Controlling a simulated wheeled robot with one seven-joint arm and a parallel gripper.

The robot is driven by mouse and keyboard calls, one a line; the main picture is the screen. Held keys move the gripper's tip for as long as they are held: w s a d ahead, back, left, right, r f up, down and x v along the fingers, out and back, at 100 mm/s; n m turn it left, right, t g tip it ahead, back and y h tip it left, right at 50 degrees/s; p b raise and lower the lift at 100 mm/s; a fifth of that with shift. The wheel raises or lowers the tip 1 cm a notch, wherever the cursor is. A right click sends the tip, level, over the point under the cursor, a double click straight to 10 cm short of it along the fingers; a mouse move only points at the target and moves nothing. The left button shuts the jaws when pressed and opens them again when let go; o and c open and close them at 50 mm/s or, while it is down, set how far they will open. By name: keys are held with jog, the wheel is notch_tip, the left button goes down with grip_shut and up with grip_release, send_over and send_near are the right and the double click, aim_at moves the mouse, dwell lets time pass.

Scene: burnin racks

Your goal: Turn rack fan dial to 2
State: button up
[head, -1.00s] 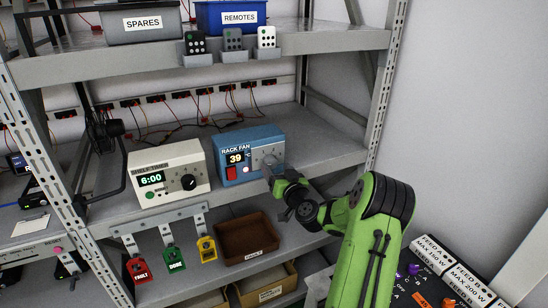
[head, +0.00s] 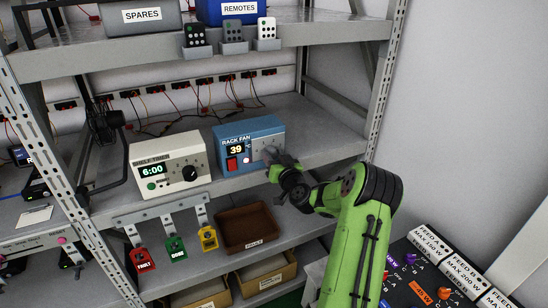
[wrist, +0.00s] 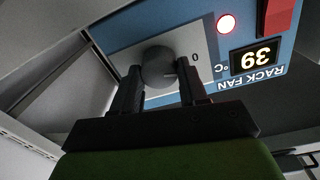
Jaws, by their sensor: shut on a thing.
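The blue rack fan box (head: 225,157) stands on the middle shelf, with its display reading 39 and a lit round lamp beside a red switch. In the wrist view the box (wrist: 120,28) appears upside down. Its grey round dial (wrist: 158,67) sits on a pale plate, and a 0 mark shows beside it. The other dial marks are hidden or too small to read. My gripper (wrist: 158,78) is shut on the dial, with one dark finger on each side. In the head view my gripper (head: 272,160) hides most of the dial.
The shelf timer (head: 168,165), reading 6:00, stands left of the fan box. Below hang red, green and yellow tags (head: 175,248) beside a brown tray (head: 246,230). The upper shelf (head: 300,50) overhangs, and a rack post (head: 380,85) stands at right.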

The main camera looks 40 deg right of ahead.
jog(key=shift+m, duration=0.3)
jog(key=m+b, duration=0.1)
jog(key=m, duration=0.8)
jog(key=shift+s+d+m+p, duration=0.1)
jog(key=shift+d+m+p, duration=0.05)
jog(key=shift+m+p, duration=0.15)
jog(key=m+p, duration=0.1)
jog(key=m, duration=0.3)
jog(key=shift+y, duration=0.3)
jog(key=m+p, duration=0.2)
jog(key=m, duration=0.3)
jog(key=shift+f, duration=0.1)
jog(key=shift+f, duration=0.1)
jog(key=o, duration=1.1)
jog(key=shift+c, duration=0.2)
